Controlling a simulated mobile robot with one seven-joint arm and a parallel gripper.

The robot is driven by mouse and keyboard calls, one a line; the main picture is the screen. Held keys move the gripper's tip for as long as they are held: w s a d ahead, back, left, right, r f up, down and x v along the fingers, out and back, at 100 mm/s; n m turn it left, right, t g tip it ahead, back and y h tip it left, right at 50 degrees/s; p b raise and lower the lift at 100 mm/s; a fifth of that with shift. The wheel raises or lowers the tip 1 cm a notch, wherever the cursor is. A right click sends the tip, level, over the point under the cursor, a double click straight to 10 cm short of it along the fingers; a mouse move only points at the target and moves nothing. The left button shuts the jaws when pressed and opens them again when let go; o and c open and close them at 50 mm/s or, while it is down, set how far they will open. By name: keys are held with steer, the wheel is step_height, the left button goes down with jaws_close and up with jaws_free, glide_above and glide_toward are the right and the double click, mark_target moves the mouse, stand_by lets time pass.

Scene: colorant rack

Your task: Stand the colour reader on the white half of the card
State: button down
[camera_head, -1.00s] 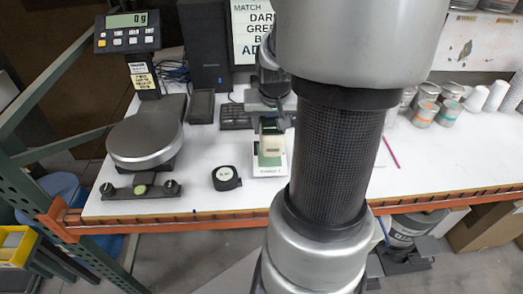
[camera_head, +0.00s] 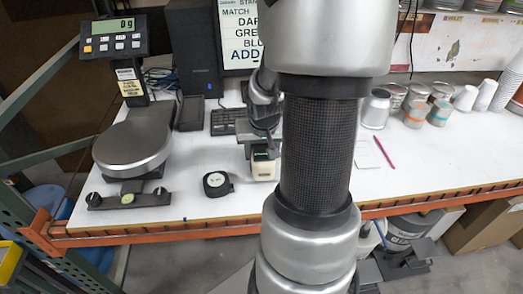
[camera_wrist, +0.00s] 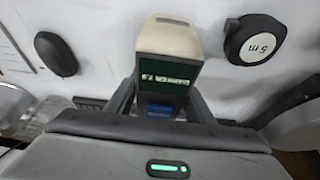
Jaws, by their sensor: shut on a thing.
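The colour reader (camera_head: 264,168) is a cream and grey block held in my gripper (camera_head: 259,144), above or on the bench near its front edge. In the wrist view the reader (camera_wrist: 168,43) shows its cream end and a dark green display, with a blue patch lower down. My gripper (camera_wrist: 162,98) is shut on it, one finger on each side. The card cannot be made out in either view now; the reader and my arm cover that area. I cannot tell whether the reader touches anything below.
A tape measure (camera_head: 217,183) lies just left of the reader. A scale (camera_head: 134,147) stands further left. A keyboard (camera_head: 222,122) is behind, and a dark mouse (camera_wrist: 56,54) shows in the wrist view. Cans (camera_head: 414,113) and a pink pencil (camera_head: 384,153) are to the right.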

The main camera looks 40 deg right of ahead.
steer(key=c, duration=0.8)
jaws_free()
steer(key=shift+c, duration=0.2)
steer(key=shift+r+p, duration=0.25)
steer(key=shift+p, duration=0.1)
steer(key=p+v, duration=0.4)
steer(key=v, duration=0.8)
steer(key=shift+f, duration=0.1)
